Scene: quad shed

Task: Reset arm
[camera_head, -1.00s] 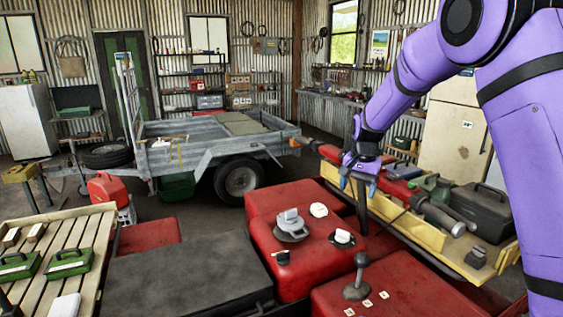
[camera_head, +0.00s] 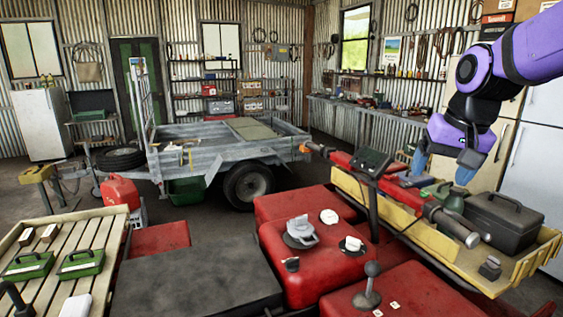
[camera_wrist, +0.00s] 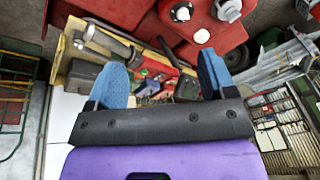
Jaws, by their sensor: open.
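My gripper (camera_head: 466,170) is at the upper right in the head view, at the end of my purple arm. It is above the yellow tray (camera_head: 463,262) and touches nothing that I can see. In the wrist view my gripper (camera_wrist: 161,80) shows two blue fingers spread wide apart with nothing between them. Beyond the fingers, the tray's contents and the red machine body show.
A red machine body (camera_head: 310,270) with a lever (camera_head: 370,285) stands front centre. A slatted wooden rack (camera_head: 90,240) is at left, a grey trailer (camera_head: 215,145) behind.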

